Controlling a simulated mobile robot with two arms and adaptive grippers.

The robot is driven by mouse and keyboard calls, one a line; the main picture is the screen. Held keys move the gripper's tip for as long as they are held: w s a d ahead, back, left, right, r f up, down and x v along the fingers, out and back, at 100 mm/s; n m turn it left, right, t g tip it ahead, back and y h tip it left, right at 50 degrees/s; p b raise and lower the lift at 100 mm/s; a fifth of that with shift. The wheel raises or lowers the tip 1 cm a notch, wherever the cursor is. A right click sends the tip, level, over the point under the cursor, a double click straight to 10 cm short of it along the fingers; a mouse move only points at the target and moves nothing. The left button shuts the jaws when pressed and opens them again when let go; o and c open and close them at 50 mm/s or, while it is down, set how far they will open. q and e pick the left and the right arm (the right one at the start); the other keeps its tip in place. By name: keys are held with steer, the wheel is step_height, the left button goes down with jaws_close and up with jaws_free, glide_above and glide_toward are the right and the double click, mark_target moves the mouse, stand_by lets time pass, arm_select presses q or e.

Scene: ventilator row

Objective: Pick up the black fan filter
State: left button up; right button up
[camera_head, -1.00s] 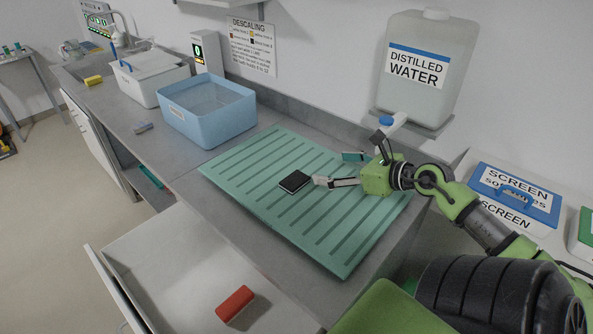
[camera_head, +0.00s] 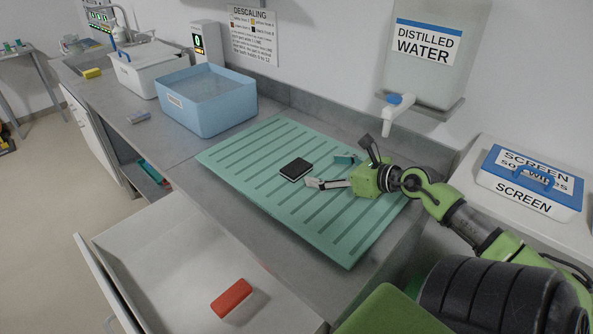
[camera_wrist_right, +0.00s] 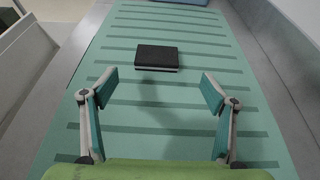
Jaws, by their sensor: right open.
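The black fan filter (camera_head: 296,169) is a small flat square block with a pale lower edge. It lies flat on the green ribbed mat (camera_head: 240,158) on the counter. In the right wrist view the filter (camera_wrist_right: 156,57) lies beyond the fingertips, roughly centred between them. My right gripper (camera_head: 330,170) is open and empty, low over the mat to the right of the filter. Its two fingers show wide apart in the right wrist view (camera_wrist_right: 158,88), not touching the filter. My left gripper is not in view.
A blue tub (camera_head: 208,103) stands on the counter behind the mat's left end. A distilled water tank (camera_head: 432,60) with a tap hangs above the mat's right side. An open drawer (camera_head: 150,262) in front holds a red block (camera_head: 231,298). A screen box (camera_head: 530,185) stands at right.

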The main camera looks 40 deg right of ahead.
mark_target(298, 168)
steer(key=x, duration=0.5)
steer(key=shift+w, duration=0.15)
steer(key=shift+a+p+x, duration=0.15)
steer(key=shift+p+x, duration=0.15)
steer(key=shift+x, duration=0.7)
steer(key=shift+a+p+x, duration=0.15)
steer(key=shift+p+x, duration=0.15)
steer(key=shift+x, duration=0.7)
steer(key=shift+w+f, duration=0.35)
steer(key=shift+w, duration=0.25)
steer(key=c, duration=1)
